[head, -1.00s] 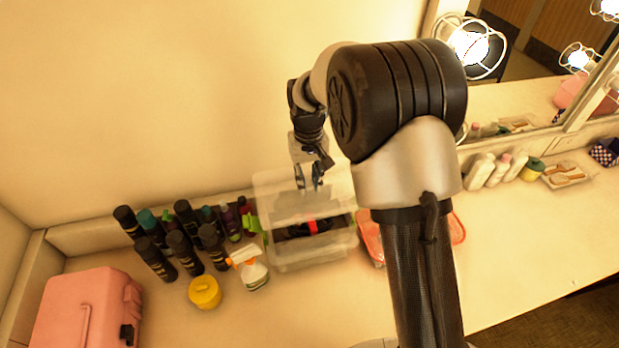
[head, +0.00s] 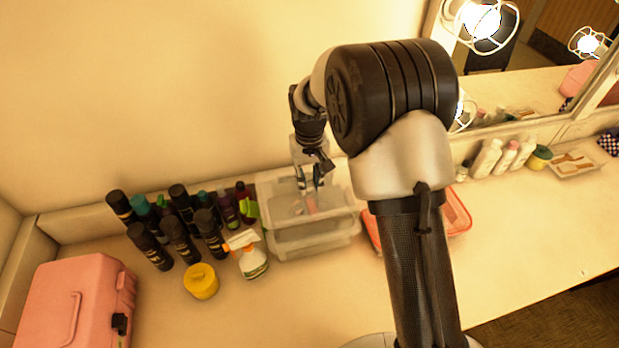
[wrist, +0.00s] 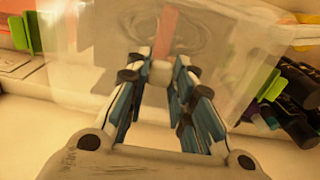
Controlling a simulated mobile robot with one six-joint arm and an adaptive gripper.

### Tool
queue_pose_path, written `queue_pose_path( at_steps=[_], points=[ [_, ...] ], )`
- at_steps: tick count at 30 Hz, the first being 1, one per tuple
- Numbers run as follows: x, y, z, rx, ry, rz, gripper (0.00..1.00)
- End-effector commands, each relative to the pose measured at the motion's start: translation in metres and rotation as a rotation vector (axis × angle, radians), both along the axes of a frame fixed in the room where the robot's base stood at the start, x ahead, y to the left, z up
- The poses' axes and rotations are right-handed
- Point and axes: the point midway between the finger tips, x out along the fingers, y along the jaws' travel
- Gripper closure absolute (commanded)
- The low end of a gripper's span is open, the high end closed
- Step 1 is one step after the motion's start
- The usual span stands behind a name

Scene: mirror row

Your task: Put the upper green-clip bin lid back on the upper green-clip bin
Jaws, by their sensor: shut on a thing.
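My gripper (head: 315,184) is shut on the upper green-clip bin lid (head: 288,205), a clear, frosted sheet. The lid is over the opening of the upper green-clip bin (head: 315,240), a translucent box at the back of the counter. Red contents show blurred through the lid. I cannot tell whether the lid touches the rim all round. A green clip (head: 249,209) stands out at the bin's left side. In the wrist view the fingers (wrist: 161,72) pinch a small part of the lid (wrist: 215,50), with green clips at left (wrist: 28,32) and right (wrist: 271,85).
Several dark bottles (head: 180,240), a white spray bottle (head: 250,258) and a yellow jar (head: 201,281) crowd the bin's left. A pink case (head: 75,305) is at far left. A red-rimmed container (head: 457,210) is partly behind my arm. The right counter (head: 530,240) is mostly clear.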

Motion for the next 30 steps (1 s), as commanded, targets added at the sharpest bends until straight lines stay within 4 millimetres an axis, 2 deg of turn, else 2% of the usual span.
queue_pose_path(
  at_steps=[9,10,19,30],
  points=[
    [0.0002,0.0,-0.0016,0.0,-0.001,0.0,1.0],
    [0.0002,0.0,-0.0016,0.0,-0.001,0.0,0.76],
    [0.0001,0.0,-0.0016,0.0,-0.001,0.0,0.56],
    [0.0003,0.0001,0.0009,0.0,-0.001,0.0,0.55]
  ],
)
